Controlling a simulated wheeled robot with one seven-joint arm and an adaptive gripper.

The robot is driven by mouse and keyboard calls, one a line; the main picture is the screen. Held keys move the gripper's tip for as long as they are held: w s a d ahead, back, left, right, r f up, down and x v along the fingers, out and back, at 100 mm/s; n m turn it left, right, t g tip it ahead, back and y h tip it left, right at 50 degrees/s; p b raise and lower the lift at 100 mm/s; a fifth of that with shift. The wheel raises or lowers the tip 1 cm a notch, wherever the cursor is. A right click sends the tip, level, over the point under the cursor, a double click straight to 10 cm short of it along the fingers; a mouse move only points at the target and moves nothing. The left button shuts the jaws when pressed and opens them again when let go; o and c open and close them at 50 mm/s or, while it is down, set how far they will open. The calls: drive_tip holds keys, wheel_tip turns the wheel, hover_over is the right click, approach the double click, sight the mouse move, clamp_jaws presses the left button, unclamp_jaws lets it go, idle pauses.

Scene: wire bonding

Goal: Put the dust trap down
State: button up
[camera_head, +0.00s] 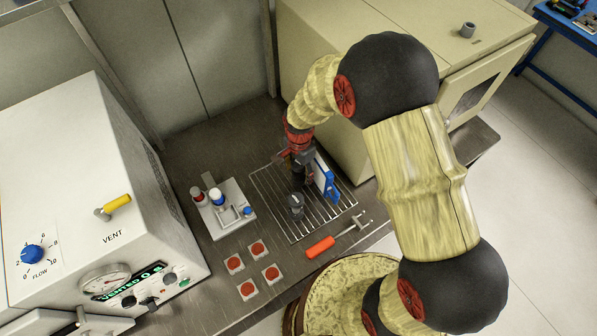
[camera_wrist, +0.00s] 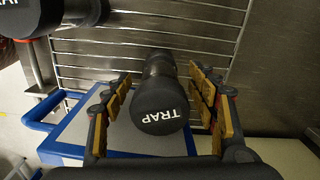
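A black cylindrical dust trap (camera_wrist: 160,108), marked TRAP on its cap, stands between the two fingers of my gripper (camera_wrist: 160,88) in the wrist view. Gaps show on both sides of it, so the fingers are open around it. Its lower end is over the wire rack (camera_wrist: 195,18); contact with the rack is hard to tell. In the head view my gripper (camera_head: 299,163) is above the wire rack (camera_head: 318,222), with the trap mostly hidden below it. A second dark trap (camera_head: 296,203) stands on the rack; it also shows at the wrist view's upper left (camera_wrist: 45,18).
A blue-and-white framed piece (camera_head: 327,180) stands close right of my gripper. A red-handled tool (camera_head: 322,247) lies in front of the rack. A tray with small containers (camera_head: 236,222) and several red discs on pads (camera_head: 247,289) are left. A cream cabinet (camera_head: 325,55) stands behind.

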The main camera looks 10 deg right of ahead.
drive_tip(key=shift+c, duration=1.2)
drive_tip(key=c, duration=1.1)
drive_tip(key=shift+c, duration=0.7)
